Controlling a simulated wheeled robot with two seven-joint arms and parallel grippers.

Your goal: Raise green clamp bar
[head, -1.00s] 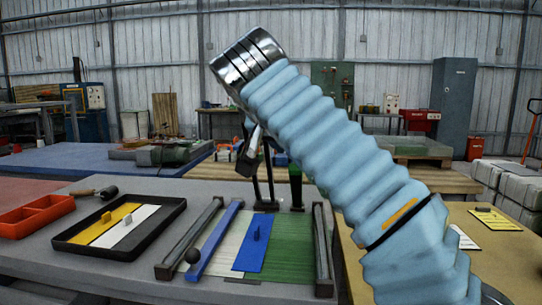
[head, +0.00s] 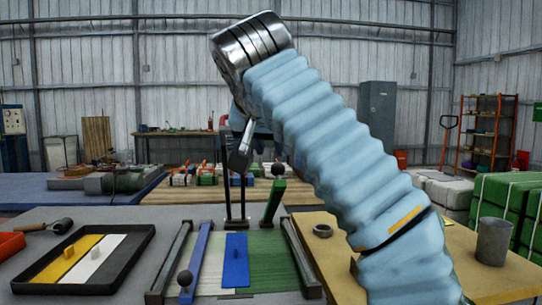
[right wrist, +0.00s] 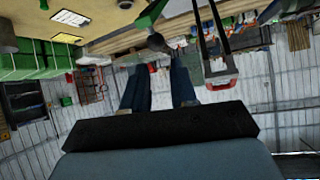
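The green clamp bar (head: 273,203) stands raised and tilted behind the right end of the work bed in the head view, with a dark ball knob (head: 278,170) at its upper end. It also shows upside down in the right wrist view (right wrist: 150,14), with its knob (right wrist: 156,42) close to my fingertips. My right gripper (right wrist: 159,72) has its two dark fingers apart with nothing seen between them. In the head view my right forearm partly hides it near the bar. A blue bar (head: 197,255) with a black knob lies flat. My left gripper is out of view.
Two black uprights (head: 235,190) stand just left of the green bar. A blue plate with a tab (head: 236,268) lies on the bed. A black tray (head: 140,250) is on the left. A wooden table (head: 450,262) with a grey cup (head: 493,241) is on the right.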

